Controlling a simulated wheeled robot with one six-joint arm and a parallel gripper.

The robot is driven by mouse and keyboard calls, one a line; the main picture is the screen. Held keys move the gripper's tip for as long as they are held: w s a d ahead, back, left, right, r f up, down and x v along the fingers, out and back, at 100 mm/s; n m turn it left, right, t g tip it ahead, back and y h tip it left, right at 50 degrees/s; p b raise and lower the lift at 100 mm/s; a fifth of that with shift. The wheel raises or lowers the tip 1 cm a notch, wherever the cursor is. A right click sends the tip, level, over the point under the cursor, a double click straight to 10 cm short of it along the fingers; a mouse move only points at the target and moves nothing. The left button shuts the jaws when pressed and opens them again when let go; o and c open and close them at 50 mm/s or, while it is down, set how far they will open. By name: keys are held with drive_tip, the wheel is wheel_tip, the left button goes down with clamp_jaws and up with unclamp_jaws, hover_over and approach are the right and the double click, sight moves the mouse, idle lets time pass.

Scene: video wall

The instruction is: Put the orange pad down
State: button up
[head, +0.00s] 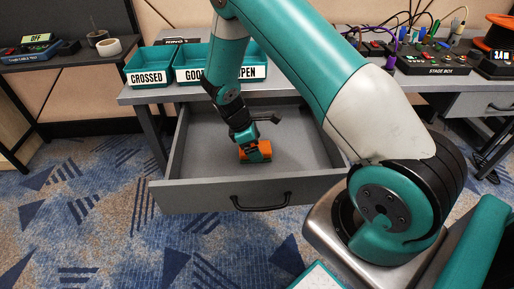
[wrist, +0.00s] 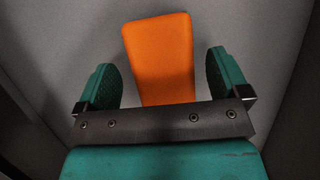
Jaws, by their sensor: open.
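The orange pad (head: 265,148) is in the open grey drawer (head: 200,150), near the drawer's front wall, partly hidden by my gripper (head: 255,153). In the wrist view the orange pad (wrist: 160,58) lies between and beyond the two teal fingers of my gripper (wrist: 166,80). The fingers are apart, with a gap on each side of the pad. The pad appears to lie on the drawer's grey floor (wrist: 75,35). Its near end is hidden behind the gripper's dark crossbar.
The rest of the drawer is empty. Teal bins labelled CROSSED (head: 150,67) and GOOD (head: 192,66) stand on the table behind it, beside a partly hidden bin ending in PEN. A stage box (head: 435,62) with cables stands at right. The drawer handle (head: 261,203) juts out in front.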

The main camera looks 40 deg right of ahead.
drive_tip(key=s+a+r+m+t+y+p, duration=0.1)
drive_tip(key=a+r, duration=0.4)
drive_tip(key=r, duration=0.4)
drive_tip(key=a+r+t+y, duration=0.1)
drive_tip(key=a+r, duration=0.4)
drive_tip(key=r, duration=0.4)
drive_tip(key=s+a+r+m+y, duration=0.1)
drive_tip(key=s+a+r+y, duration=0.1)
drive_tip(key=s+a+r, duration=0.2)
drive_tip(key=s+a+r+m+y, duration=0.1)
drive_tip(key=s+a+r, duration=0.3)
drive_tip(key=s, duration=0.6)
drive_tip(key=s+a+r+m+y, duration=0.1)
drive_tip(key=s+a+r+y, duration=0.2)
drive_tip(key=s, duration=0.4)
wheel_tip(320, 180, up, 2)
drive_tip(key=shift+s+a+r+t, duration=0.2)
drive_tip(key=shift+a+t, duration=0.1)
drive_tip(key=shift+a, duration=0.35)
wheel_tip(320, 180, up, 14)
drive_tip(key=p, duration=1.4)
drive_tip(key=shift+f, duration=0.15)
